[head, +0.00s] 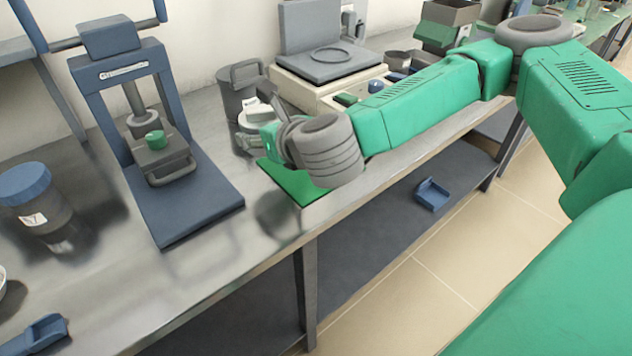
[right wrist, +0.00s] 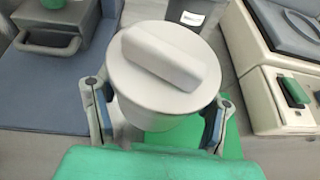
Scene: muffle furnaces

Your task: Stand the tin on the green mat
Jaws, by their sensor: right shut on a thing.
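The tin (right wrist: 165,70) is a pale grey round pot whose lid has a raised bar across it. It is upright between the fingers of my right gripper (right wrist: 158,112), which is shut on it. In the head view the tin (head: 252,117) is partly hidden by my right gripper (head: 262,135) and wrist. The green mat (head: 298,186) lies on the bench near its front edge, partly covered by my wrist. In the wrist view the mat (right wrist: 172,146) shows beneath the tin. I cannot tell whether the tin touches it. My left gripper is out of view.
A blue press (head: 195,195) stands to the left, with a lidded jar (head: 33,197) beyond it. A dark grey container (head: 240,88) stands just behind the tin, and a balance-like device (head: 330,75) to the right. Bare bench lies between press and mat.

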